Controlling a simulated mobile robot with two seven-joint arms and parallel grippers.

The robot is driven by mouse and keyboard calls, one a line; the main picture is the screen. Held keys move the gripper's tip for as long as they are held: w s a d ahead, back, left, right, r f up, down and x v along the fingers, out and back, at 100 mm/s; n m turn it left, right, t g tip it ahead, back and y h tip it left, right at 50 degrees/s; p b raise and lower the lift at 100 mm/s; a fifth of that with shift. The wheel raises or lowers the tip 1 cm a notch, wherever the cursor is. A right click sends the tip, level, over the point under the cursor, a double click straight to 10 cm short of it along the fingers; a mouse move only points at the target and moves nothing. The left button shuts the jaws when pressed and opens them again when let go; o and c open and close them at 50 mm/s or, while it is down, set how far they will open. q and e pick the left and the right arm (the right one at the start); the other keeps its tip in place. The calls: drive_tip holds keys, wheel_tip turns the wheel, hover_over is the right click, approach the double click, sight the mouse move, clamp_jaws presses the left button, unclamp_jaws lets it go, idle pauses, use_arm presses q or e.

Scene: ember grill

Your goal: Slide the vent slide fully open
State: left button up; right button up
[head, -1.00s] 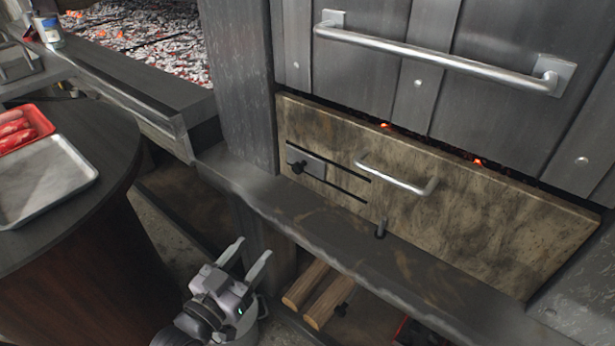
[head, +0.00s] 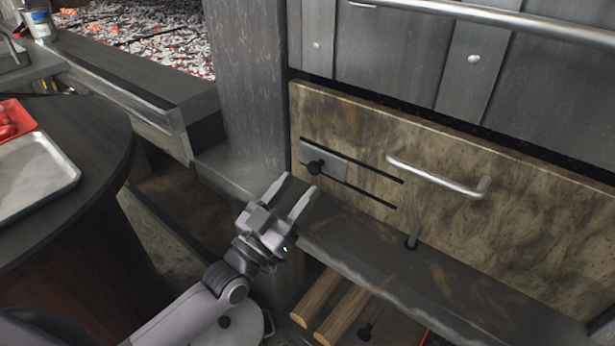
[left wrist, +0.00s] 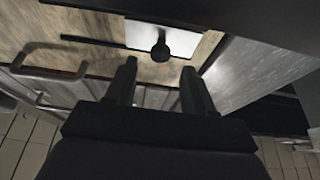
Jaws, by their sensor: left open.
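The vent slide (head: 331,164) is a small grey metal plate with a dark knob (head: 315,167), set between two dark slots at the left end of a speckled tan panel (head: 450,200). The slots run on to the right of the plate. In the left wrist view the plate (left wrist: 140,35) and the round knob (left wrist: 161,50) show ahead of the fingers. My left gripper (head: 291,198) is open and empty, just below and left of the knob, apart from it. My right gripper is not in view.
A bar handle (head: 437,175) sticks out of the panel to the right of the slots. A round table (head: 95,150) with a metal tray (head: 35,178) stands at left.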

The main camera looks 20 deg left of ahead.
sight(316, 171)
use_arm(q)
drive_tip(key=shift+x, duration=1.95)
drive_tip(key=shift+c, duration=0.3)
clamp_jaws()
drive_tip(key=shift+s+d, duration=0.15)
drive_tip(key=shift+d, duration=0.3)
drive_tip(key=s+d+p, duration=0.1)
drive_tip(key=d, duration=0.1)
drive_tip(key=s+d+p, duration=0.1)
drive_tip(key=d, duration=0.2)
drive_tip(key=s+d+p, duration=0.1)
drive_tip(key=d, duration=0.2)
drive_tip(key=shift+s+d+f, duration=0.1)
drive_tip(key=shift+s+d, duration=0.05)
drive_tip(key=shift+d, duration=0.35)
drive_tip(key=shift+o, duration=0.3)
unclamp_jaws()
